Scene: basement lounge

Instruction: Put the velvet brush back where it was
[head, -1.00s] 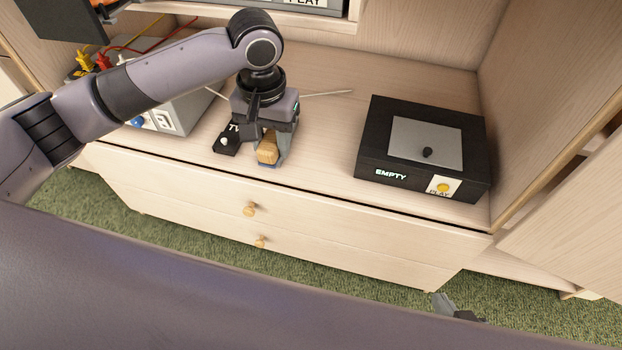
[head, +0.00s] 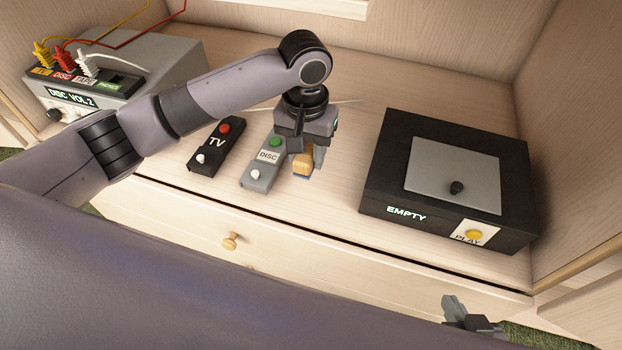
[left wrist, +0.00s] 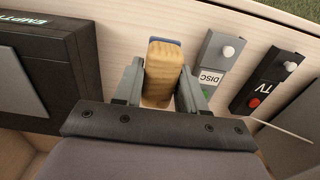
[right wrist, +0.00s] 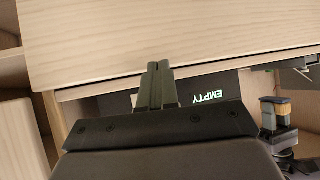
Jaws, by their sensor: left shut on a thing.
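The velvet brush, a light wooden block with a blue pad, is held in my left gripper (head: 306,160). The brush (head: 302,166) is just right of the grey DISC remote, over the front of the cabinet top; I cannot tell whether it touches the surface. In the left wrist view the brush (left wrist: 162,72) sits between the two fingers. It also shows at the right of the right wrist view (right wrist: 278,107). My right gripper (head: 458,308) is low, in front of the cabinet; in the right wrist view its fingers (right wrist: 161,84) are together and empty.
The grey DISC remote (head: 263,164) and black TV remote (head: 216,147) lie left of the brush. A black EMPTY player box (head: 395,185) stands to the right. A grey DISC VOL 2 box (head: 170,70) with plugged cables is at the left. Bare wood lies between brush and player.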

